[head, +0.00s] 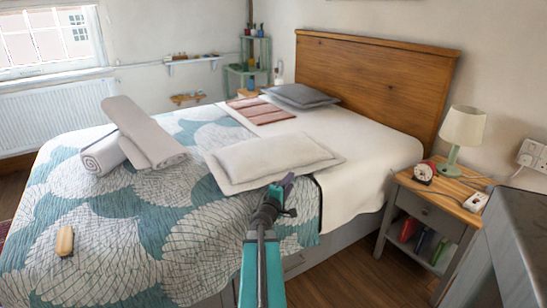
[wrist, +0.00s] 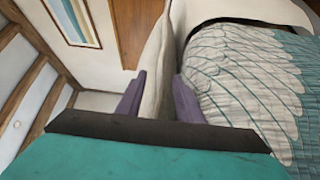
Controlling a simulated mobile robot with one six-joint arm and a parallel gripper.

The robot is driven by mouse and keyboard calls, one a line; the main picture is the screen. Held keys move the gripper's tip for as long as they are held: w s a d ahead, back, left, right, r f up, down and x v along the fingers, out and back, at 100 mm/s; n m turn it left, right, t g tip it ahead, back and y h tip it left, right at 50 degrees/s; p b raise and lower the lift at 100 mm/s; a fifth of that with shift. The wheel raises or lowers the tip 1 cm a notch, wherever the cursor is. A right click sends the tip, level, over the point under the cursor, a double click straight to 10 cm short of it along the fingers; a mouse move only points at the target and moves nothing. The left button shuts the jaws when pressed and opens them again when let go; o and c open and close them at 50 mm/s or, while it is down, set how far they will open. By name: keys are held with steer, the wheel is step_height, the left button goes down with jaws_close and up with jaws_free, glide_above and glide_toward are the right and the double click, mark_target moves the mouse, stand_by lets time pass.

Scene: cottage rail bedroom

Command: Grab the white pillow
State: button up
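The white pillow (head: 268,158) lies flat on the bed, across the white sheet and the edge of the patterned quilt. In the head view my gripper (head: 287,182) is at the pillow's near edge, toward its right end. In the wrist view the purple fingers of my gripper (wrist: 158,92) stand apart, one on each side of the pillow's edge (wrist: 157,68). The pillow's edge reaches in between them. I cannot make out firm contact on both sides. The fingertips are partly hidden in the head view.
A rolled grey blanket (head: 150,135) lies on the quilt (head: 130,240), left of the pillow. A wooden brush-like object (head: 65,241) is at the lower left. A nightstand (head: 436,200) with a lamp (head: 462,128) stands at right.

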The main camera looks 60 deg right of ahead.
steer(key=shift+w+d+f+p, duration=0.1)
steer(key=shift+d+p, duration=0.2)
steer(key=shift+d, duration=2)
jaws_close()
